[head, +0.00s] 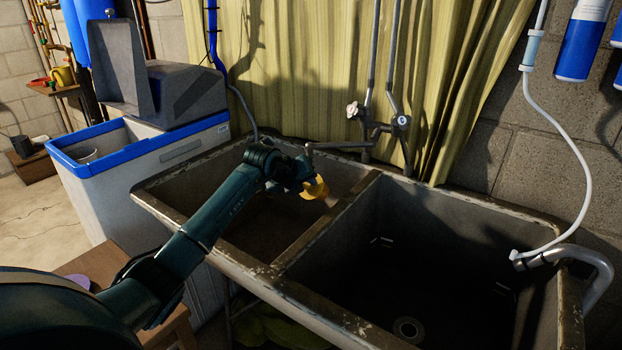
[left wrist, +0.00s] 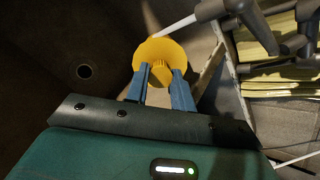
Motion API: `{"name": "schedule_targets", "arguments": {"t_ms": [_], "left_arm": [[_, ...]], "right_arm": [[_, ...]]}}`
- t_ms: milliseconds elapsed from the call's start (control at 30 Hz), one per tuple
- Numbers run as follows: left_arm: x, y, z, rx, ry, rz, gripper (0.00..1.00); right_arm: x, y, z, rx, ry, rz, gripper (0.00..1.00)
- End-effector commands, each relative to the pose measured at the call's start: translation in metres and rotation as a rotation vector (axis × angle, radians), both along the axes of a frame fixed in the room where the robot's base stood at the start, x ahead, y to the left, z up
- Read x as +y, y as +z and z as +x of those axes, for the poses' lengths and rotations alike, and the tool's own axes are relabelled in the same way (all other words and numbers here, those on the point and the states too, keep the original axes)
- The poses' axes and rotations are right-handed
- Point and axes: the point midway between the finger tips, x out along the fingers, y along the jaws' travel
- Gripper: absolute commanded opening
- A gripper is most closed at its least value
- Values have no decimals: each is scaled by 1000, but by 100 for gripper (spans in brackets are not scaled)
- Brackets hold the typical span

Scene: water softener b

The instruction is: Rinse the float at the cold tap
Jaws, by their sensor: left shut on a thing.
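The yellow float (head: 315,187) is in my left gripper (head: 303,185), over the left basin of the double sink (head: 290,262). In the left wrist view the float (left wrist: 160,52) is a round yellow disc with a stub between the two blue fingers (left wrist: 162,85), which are shut on it. The tap's spout (head: 338,145) ends just above the float. In the left wrist view a pale streak like water (left wrist: 175,29) runs from the spout (left wrist: 207,11) to the float's rim. The tap has a pale knob (head: 352,109) and a blue-marked knob (head: 402,121). My right gripper is not in view.
The right basin (head: 440,250) is empty, with a drain at its bottom. A grey cabinet with a blue rim (head: 140,147) stands open left of the sink. A curtain (head: 290,60) hangs behind. A white hose (head: 570,150) hangs to the right basin's rim.

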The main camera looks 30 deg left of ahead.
Motion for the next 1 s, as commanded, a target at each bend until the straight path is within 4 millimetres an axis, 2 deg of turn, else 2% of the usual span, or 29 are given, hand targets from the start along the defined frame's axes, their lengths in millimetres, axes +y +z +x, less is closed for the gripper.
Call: {"name": "schedule_targets", "arguments": {"t_ms": [533, 1000], "left_arm": [[-20, 1, -39, 1, 0, 0, 0], [-22, 0, -43, -1, 1, 0, 0]], "right_arm": [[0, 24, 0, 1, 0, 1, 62], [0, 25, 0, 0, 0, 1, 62]]}}
